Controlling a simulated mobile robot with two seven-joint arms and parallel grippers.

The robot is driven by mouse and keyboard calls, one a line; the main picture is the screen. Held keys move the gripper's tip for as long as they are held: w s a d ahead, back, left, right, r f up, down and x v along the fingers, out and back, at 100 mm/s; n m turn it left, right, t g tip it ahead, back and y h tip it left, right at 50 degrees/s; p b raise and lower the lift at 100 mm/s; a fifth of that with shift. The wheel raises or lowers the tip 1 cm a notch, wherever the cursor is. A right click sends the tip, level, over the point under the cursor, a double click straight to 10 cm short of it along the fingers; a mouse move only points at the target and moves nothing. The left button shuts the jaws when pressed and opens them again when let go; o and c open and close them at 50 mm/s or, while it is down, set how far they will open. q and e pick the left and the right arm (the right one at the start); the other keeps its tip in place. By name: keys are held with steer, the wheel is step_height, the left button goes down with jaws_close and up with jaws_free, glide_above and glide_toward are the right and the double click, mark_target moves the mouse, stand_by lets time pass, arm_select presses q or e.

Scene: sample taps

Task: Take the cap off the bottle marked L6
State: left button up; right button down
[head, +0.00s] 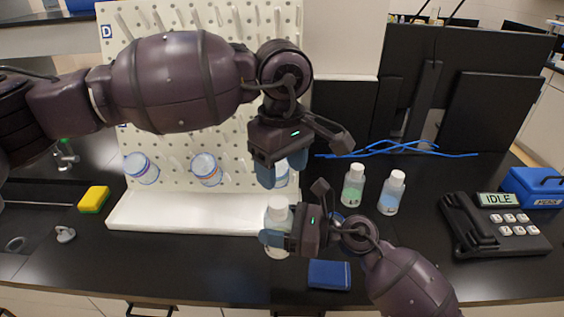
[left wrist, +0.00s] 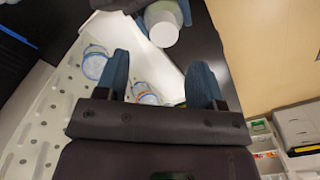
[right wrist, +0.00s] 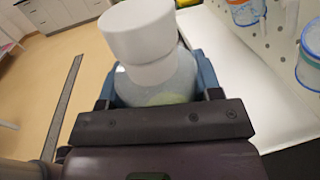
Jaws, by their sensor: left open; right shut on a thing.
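My right gripper (head: 284,238) is shut on a bottle (head: 277,226) with a white cap (head: 278,206), held upright in front of the white tray. In the right wrist view the white cap (right wrist: 140,35) is on the bottle, above its cloudy body (right wrist: 160,86). No marking on the held bottle is readable. My left gripper (head: 282,168) is open and empty, above and behind the capped bottle. In the left wrist view the cap (left wrist: 163,28) lies beyond the open fingers, apart from them.
A white pegboard (head: 220,28) stands behind a white tray (head: 160,212), with several jars against it. A yellow sponge (head: 94,199) lies left. A blue box (head: 329,275) is at the front edge. A device reading IDLE (head: 497,228) and blue cables (head: 400,151) are right.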

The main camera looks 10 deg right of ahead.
mark_target(282, 199)
arm_select(q)
step_height(282, 199, down, 7)
steer(key=shift+f, duration=0.15)
stand_by(0.4)
steer(key=c, duration=0.9)
steer(key=shift+c, duration=0.2)
steer(key=shift+d, duration=0.1)
steer(key=n, duration=0.6)
steer(key=shift+w, duration=0.15)
steer(key=n, duration=0.6)
steer(key=shift+w, duration=0.15)
steer(key=shift+r, duration=0.25)
